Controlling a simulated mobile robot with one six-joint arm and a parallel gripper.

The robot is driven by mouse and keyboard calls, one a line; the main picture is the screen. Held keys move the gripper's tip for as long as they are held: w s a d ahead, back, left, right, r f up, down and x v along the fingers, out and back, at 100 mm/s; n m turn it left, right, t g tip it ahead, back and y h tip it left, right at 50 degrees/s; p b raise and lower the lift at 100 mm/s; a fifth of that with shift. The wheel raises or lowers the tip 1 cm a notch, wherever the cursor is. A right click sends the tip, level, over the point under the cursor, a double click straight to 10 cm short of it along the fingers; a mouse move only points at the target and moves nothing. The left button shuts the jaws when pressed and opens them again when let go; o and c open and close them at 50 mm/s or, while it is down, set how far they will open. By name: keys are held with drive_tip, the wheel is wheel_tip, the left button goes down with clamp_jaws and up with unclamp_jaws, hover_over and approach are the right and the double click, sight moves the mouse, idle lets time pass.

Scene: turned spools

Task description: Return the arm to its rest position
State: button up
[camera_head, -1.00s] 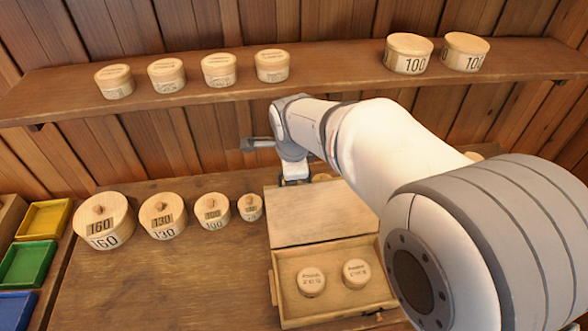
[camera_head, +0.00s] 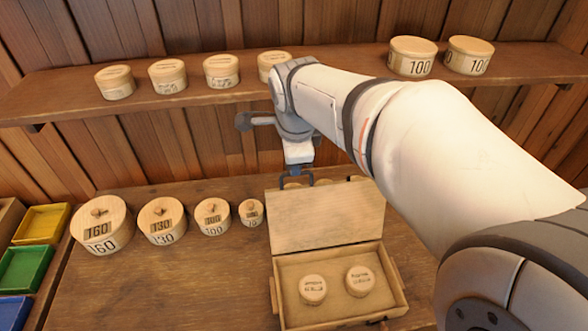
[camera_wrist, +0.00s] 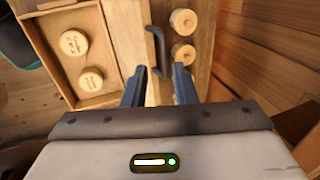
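My arm reaches in from the right in the head view, with my gripper (camera_head: 297,182) pointing down above the far edge of the open box's lid. In the wrist view my gripper (camera_wrist: 160,85) has its two blue fingers apart, with nothing held between them. A dark curved handle (camera_wrist: 157,50) shows beyond the fingertips; I cannot tell how far below them it lies. The wooden box (camera_head: 278,300) holds two small round lidded pieces (camera_head: 313,289) (camera_head: 360,280). Its lid (camera_head: 320,218) lies back toward the wall.
Several round boxes, such as the one marked 160 (camera_head: 100,225), stand in a row left of the lid. A wall shelf (camera_head: 70,103) with more round boxes runs behind my arm. Coloured trays (camera_head: 25,268) are far left. The bench's front left (camera_head: 160,290) is clear.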

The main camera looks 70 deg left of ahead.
drive_tip(key=shift+r, duration=0.3)
drive_tip(key=shift+w, duration=0.1)
drive_tip(key=w+d+r+t, duration=0.1)
drive_tip(key=w+d+r, duration=0.2)
drive_tip(key=w+d, duration=1.3)
drive_tip(key=w+d+n+h+b, duration=0.1)
drive_tip(key=w+d, duration=0.3)
drive_tip(key=d, duration=0.3)
drive_tip(key=w+d+b, duration=0.1)
drive_tip(key=w+d, duration=0.4)
drive_tip(key=d, duration=0.3)
drive_tip(key=d+f+t, duration=0.1)
drive_tip(key=d, duration=1.4)
drive_tip(key=s+d+f+n+h, duration=0.1)
drive_tip(key=s+d, duration=0.3)
drive_tip(key=d, duration=0.4)
drive_tip(key=s+d+f+n+h, duration=0.1)
drive_tip(key=s+d+f, duration=0.3)
drive_tip(key=d, duration=0.4)
drive_tip(key=shift+s+f+b, duration=0.2)
drive_tip(key=shift+s+b, duration=0.05)
drive_tip(key=shift+b, duration=0.2)
